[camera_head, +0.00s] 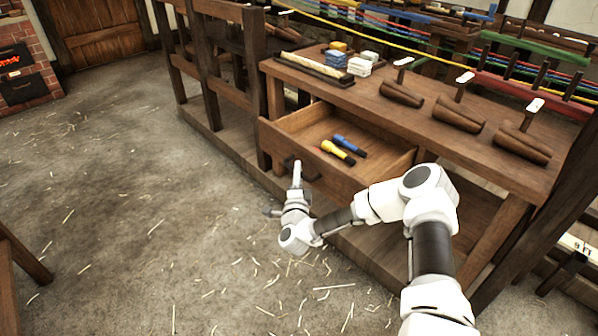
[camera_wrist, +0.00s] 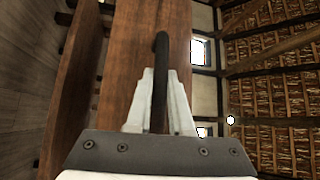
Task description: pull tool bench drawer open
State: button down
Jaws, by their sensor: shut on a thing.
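The tool bench (camera_head: 440,110) is brown wood and stands at the right in the head view. Its drawer (camera_head: 340,182) is pulled out, with its inside showing. A yellow-handled tool (camera_head: 336,151) and a blue-handled tool (camera_head: 348,145) lie in the drawer. My gripper (camera_head: 297,172) is at the drawer's front. In the wrist view my gripper (camera_wrist: 160,100) is shut on the dark drawer handle (camera_wrist: 161,52), which runs between its two pale fingers. The drawer front (camera_wrist: 125,60) shows behind the handle. The head view partly hides the handle behind my gripper.
A low wooden rail (camera_head: 225,140) runs along the bench's foot. Straw-strewn floor (camera_head: 130,190) lies open at the left.

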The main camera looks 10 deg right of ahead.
jog(key=c, duration=0.8)
grip_release()
jog(key=shift+s, duration=0.15)
jog(key=s+a+f+p, duration=0.1)
jog(key=s+p, duration=0.1)
jog(key=s, duration=0.6)
jog(key=s+a+f+p, duration=0.1)
jog(key=s, duration=0.8)
jog(key=shift+a+f+p, duration=0.15)
jog(key=shift+a+p, duration=0.15)
jog(key=shift+p, duration=0.05)
jog(key=shift+w, duration=0.1)
